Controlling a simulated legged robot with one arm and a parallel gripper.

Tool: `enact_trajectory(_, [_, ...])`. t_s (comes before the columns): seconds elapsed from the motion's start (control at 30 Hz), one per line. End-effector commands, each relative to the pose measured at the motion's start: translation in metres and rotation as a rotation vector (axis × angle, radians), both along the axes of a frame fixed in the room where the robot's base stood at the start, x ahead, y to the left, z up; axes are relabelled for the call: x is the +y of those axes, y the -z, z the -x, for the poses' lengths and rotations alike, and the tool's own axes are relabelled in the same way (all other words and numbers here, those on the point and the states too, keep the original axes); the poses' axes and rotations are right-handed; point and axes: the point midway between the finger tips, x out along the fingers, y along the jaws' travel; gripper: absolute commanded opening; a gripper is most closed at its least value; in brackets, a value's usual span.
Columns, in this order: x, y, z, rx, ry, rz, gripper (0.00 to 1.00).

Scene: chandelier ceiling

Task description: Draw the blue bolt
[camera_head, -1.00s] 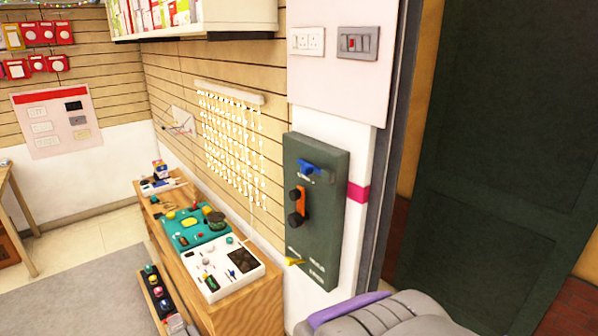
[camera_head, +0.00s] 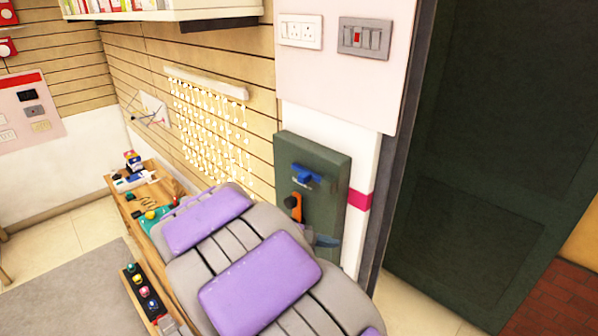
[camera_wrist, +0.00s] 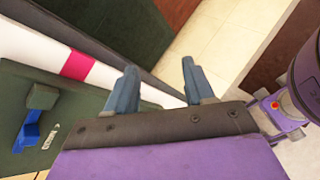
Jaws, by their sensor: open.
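The blue bolt (camera_head: 305,176) is on the upper part of a dark green panel (camera_head: 338,165) fixed to the wall. In the wrist view the blue bolt (camera_wrist: 30,130) shows at the lower left, beside a green block on the panel. My gripper (camera_head: 325,241) is in front of the panel's lower part, below and right of the bolt. In the wrist view my gripper (camera_wrist: 157,90) is open, its two blue-grey fingers apart with nothing between them. The bolt lies left of the fingers and apart from them. My purple and grey arm hides the panel's lower left.
An orange piece with a dark knob (camera_head: 296,205) sits below the bolt on the panel. A wooden cabinet (camera_head: 122,190) with gadgets stands left, partly hidden by my arm. Switch plates (camera_head: 364,38) are above. A dark green door (camera_head: 490,150) is at right.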

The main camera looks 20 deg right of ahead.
Motion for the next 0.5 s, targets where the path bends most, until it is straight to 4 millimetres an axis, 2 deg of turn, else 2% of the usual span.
enact_trajectory(0.03, [0.004,-0.008,-0.023,0.041,-0.066,0.055,0.53])
enact_trajectory(0.1, [0.012,-0.015,-0.053,0.096,-0.154,0.131,0.53])
enact_trajectory(0.17, [0.020,-0.020,-0.078,0.144,-0.228,0.197,0.53])
enact_trajectory(0.3, [0.050,-0.028,-0.134,0.243,-0.388,0.343,0.53])
enact_trajectory(0.4, [0.072,-0.029,-0.164,0.297,-0.477,0.428,0.53])
enact_trajectory(0.5, [0.090,-0.029,-0.184,0.331,-0.542,0.489,0.53])
